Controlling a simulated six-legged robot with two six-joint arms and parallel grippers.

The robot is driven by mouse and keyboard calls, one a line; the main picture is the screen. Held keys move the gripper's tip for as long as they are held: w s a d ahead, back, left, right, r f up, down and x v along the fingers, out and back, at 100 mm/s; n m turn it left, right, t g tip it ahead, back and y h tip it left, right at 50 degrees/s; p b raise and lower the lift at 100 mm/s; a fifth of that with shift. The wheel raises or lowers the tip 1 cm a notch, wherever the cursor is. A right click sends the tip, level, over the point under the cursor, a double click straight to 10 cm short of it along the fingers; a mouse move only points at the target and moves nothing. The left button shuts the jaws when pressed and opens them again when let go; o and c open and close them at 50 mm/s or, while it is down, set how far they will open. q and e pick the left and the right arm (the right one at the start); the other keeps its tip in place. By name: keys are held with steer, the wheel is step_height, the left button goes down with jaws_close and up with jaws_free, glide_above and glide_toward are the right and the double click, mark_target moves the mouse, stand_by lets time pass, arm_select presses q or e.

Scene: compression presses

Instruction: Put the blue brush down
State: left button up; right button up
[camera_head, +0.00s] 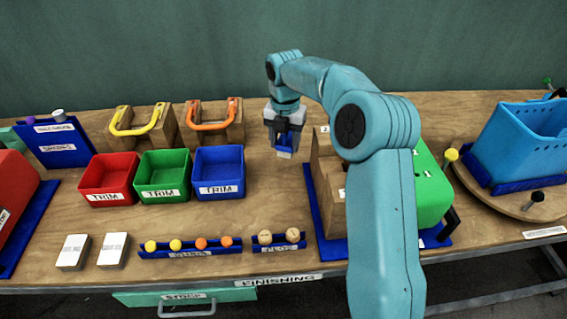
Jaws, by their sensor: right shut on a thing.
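My right arm reaches over the wooden table from the front right. My right gripper (285,140) points down above the table, to the right of the blue TRIM bin. It is shut on a small blue thing with a pale lower end, which I take as the blue brush (285,148). The fingers hide most of it. I cannot tell whether its lower end touches the table. My left gripper is not in view.
Red, green and blue TRIM bins (219,148) stand left of the gripper. Wooden stands with yellow and orange handles (213,126) are behind them. A green-and-wood press (428,190) stands right, near a blue basket (520,140). Bare tabletop (270,195) lies in front of the gripper.

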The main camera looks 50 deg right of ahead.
mark_target(286, 156)
step_height(286, 156, down, 8)
steer(key=shift+s+r, duration=0.1)
steer(key=shift+r, duration=0.05)
steer(key=shift+d+f, duration=0.15)
steer(key=shift+f, duration=0.15)
steer(key=shift+w+f, duration=0.1)
steer(key=shift+w, duration=0.1)
steer(key=shift+s, duration=0.15)
steer(key=o, duration=1.1)
steer(key=shift+f, duration=0.1)
steer(key=shift+o, duration=1.4)
